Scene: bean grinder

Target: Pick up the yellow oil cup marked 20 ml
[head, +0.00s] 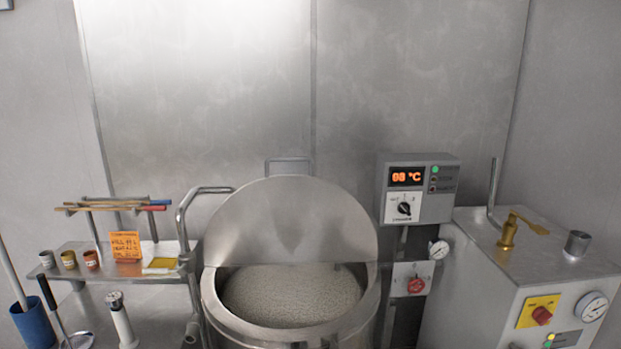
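Three small cups stand in a row at the left end of a metal shelf (120,270) in the head view. The middle one is a yellow cup (69,260) with a pale label. A whitish cup (47,260) stands to its left and an orange-brown cup (91,261) to its right. The labels are too small to read, so I cannot confirm the 20 ml mark. The yellow cup is upright, and nothing is touching it from above. Neither of my grippers shows in the view.
An orange sign (126,246) stands right of the cups. Rods (105,208) lie above the shelf. A bent handle (190,205) and a large open pot (290,330) of pale beans are to the right. A blue bin (34,327) stands below left.

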